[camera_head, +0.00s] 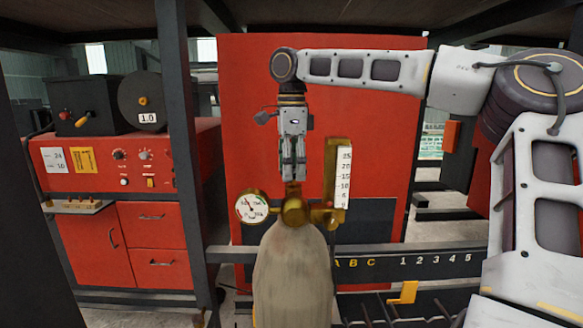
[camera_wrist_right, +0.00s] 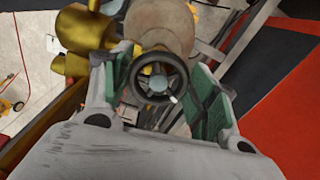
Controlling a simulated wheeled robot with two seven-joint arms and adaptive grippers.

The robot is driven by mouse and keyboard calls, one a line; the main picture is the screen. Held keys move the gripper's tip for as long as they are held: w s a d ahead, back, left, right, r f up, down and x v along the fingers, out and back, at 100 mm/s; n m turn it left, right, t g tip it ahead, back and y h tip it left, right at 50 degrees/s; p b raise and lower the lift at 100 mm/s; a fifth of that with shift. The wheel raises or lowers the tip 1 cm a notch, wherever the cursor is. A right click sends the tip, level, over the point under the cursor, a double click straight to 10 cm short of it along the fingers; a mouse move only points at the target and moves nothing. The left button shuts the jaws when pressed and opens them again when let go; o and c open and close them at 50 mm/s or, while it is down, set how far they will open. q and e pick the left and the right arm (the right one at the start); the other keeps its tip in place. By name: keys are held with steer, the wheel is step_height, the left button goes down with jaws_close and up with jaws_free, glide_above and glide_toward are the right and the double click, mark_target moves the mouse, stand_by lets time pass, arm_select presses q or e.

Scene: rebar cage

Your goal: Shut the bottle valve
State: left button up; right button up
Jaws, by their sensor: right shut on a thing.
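The gas bottle (camera_head: 291,275) stands upright, pale and worn, at the lower middle of the head view. Its brass valve (camera_head: 293,211) sits on top, with a round gauge (camera_head: 252,207) on the left and a flow tube with a scale (camera_head: 338,175) on the right. My right gripper (camera_head: 293,175) points straight down over the valve. In the right wrist view the dark handwheel (camera_wrist_right: 158,85), with a white mark on its rim, lies between the green-padded fingers. The gripper is shut on the handwheel. In the head view the fingers hide the wheel. My left gripper is not in view.
A red panel (camera_head: 320,110) stands behind the bottle. A red welding machine (camera_head: 120,165) with a wire spool is at the left, behind a dark post (camera_head: 182,150). A dark rail with letters and numbers (camera_head: 410,260) and a yellow bracket (camera_head: 404,293) lie right of the bottle.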

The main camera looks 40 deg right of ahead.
steer(key=m, duration=0.4)
steer(key=shift+w, duration=0.1)
steer(key=shift+d+m, duration=0.15)
steer(key=shift+m, duration=1.85)
steer(key=o, duration=1)
steer(key=shift+o, duration=0.2)
step_height(320, 180, up, 12)
